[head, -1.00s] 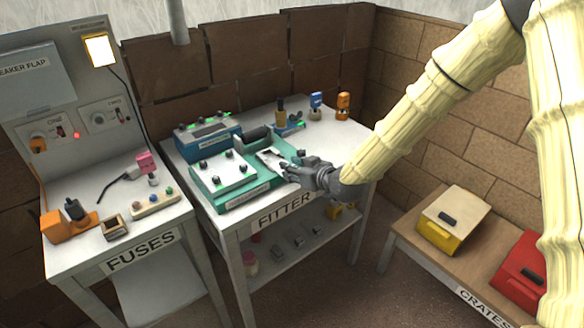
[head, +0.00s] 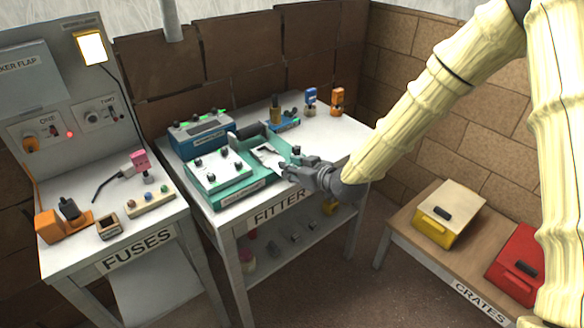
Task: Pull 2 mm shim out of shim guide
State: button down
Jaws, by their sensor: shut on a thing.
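The teal fixture (head: 240,194) stands on the FITTER table. It has a white top plate (head: 217,170) with dark knobs on the left and a pale slotted part on the right, which seems to be the shim guide (head: 262,150). My gripper (head: 284,170) is at the right front edge of this part, shut on a thin pale piece that looks like the 2 mm shim (head: 275,163). The fingers hide part of the shim. I cannot tell how much of it lies inside the guide.
A blue box (head: 200,135) with green lights stands behind the fixture. Several small bottles, including an orange one (head: 337,101), stand at the table's back right. The FUSES bench (head: 110,250) is to the left; the crates bench (head: 405,225) is at right. The FITTER table's right side is clear.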

jog(key=shift+s+d+f, duration=0.1)
jog(key=shift+s+f, duration=0.05)
jog(key=shift+s+d, duration=0.8)
jog(key=shift+s, duration=0.3)
